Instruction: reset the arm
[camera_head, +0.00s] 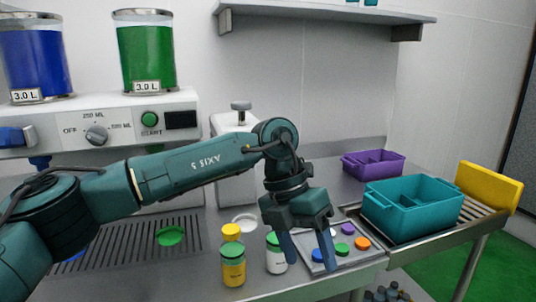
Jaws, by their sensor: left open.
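My left arm comes in from the left and reaches across the counter. Its gripper (306,251) points down at the middle of the counter, open, with two blue fingers apart and nothing visible between them. A white bottle with a green cap (275,258) stands just left of the fingers. The left finger is close to it in the picture; I cannot tell whether they touch. A tray with several coloured caps (350,266) lies behind and right of the fingers, partly hidden by them. My right gripper is not in view.
A yellow bottle (233,267) stands left of the white one. A dispenser (95,125) with blue and green tanks is at the back left. A teal crate (412,215) sits on the roller rack at right, with a purple crate (373,166) behind. A shelf (320,14) hangs above.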

